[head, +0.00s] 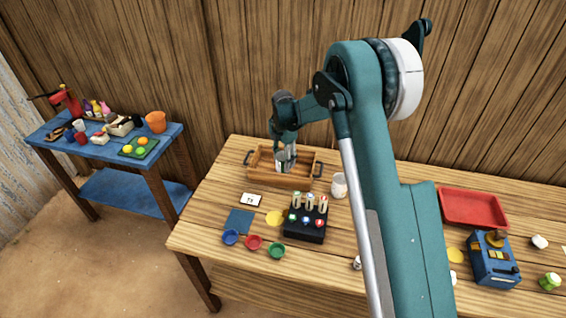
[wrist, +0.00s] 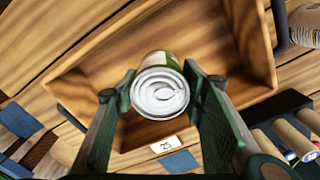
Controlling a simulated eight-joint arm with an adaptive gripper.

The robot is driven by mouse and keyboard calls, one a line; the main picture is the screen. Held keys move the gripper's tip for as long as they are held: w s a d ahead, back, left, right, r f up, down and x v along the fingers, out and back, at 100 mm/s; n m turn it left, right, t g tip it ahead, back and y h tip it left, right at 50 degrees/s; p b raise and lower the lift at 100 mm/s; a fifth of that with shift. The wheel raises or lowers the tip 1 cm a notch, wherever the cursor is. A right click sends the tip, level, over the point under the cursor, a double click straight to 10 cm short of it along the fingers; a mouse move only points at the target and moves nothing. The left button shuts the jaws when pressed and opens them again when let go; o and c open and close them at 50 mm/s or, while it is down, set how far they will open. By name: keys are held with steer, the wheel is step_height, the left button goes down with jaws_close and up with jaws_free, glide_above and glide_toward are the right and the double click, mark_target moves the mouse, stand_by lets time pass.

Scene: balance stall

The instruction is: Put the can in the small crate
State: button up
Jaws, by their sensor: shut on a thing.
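The can (wrist: 158,95) has a silver ring-pull lid and a green and pale side. My gripper (wrist: 160,88) is shut on it, one finger on each side. In the head view my gripper (head: 285,155) points down into the wooden crate (head: 290,183), which has dark handles at its ends. The can (head: 281,167) shows low between the crate's walls, partly covered by the fingers. It looks upright. I cannot tell whether its base touches the crate floor. The rest of the crate floor looks empty in the wrist view, where the crate wall (wrist: 262,45) also shows.
A white cup (head: 339,186) stands right of the crate. A black holder with rolls (head: 305,222), a small card (head: 251,200) and coloured bowls (head: 254,242) lie in front. A red tray (head: 473,207) and a blue device (head: 493,262) are at the right. A blue side table (head: 100,148) stands left.

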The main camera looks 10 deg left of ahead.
steer(key=shift+f, duration=0.35)
steer(key=shift+f, duration=0.15)
steer(key=o, duration=1.2)
step_height(320, 180, up, 12)
steer(key=shift+r+p, duration=0.15)
steer(key=shift+p, duration=0.15)
stand_by(0.4)
steer(key=shift+d, duration=0.1)
